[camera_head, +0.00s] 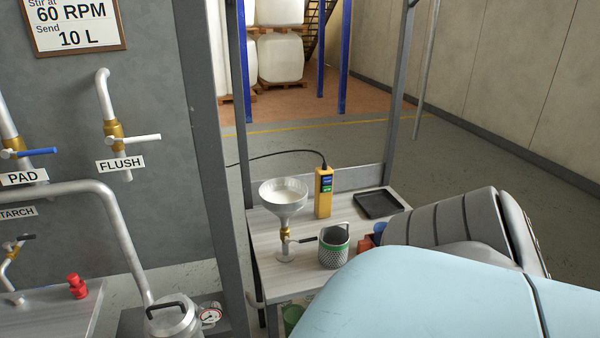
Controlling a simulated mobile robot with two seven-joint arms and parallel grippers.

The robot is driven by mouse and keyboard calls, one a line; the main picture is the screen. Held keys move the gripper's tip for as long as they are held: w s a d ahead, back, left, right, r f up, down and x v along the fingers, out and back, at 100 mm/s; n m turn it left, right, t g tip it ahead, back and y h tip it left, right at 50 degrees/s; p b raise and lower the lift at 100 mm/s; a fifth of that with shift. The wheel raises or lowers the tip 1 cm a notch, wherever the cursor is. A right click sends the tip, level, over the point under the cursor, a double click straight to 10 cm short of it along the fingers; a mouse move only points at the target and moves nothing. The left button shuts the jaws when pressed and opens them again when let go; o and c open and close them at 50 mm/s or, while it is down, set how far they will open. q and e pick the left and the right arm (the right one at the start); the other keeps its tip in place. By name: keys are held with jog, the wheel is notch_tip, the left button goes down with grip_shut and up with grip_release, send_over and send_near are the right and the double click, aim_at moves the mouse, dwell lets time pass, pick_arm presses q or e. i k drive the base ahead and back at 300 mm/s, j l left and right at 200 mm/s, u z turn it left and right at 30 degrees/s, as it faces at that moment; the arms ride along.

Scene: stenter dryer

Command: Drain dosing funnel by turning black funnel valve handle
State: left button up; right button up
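The dosing funnel (283,207) stands upright on a light table, with whitish contents in its bowl. Below the bowl is a brass valve (285,234), and under that a metal foot on the tabletop. The black funnel valve handle (302,240) sticks out roughly level to the right, towards a mesh cup (334,252). My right arm covers the lower right of the view, and its gripper does not show. My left gripper is not in view.
A yellow meter (323,193) with a cable stands behind the funnel, beside a black tray (379,204). Red and blue small items sit partly behind my arm. A grey post (215,170) rises left of the table. PAD and FLUSH valves (113,135) are at left, above a lidded pot (173,318).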

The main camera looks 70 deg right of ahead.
aim_at(288, 240)
jog(key=k+l+u, duration=0.25)
jog(key=l, duration=0.2)
jog(key=k+l+u, duration=0.35)
jog(key=k+l, duration=0.8)
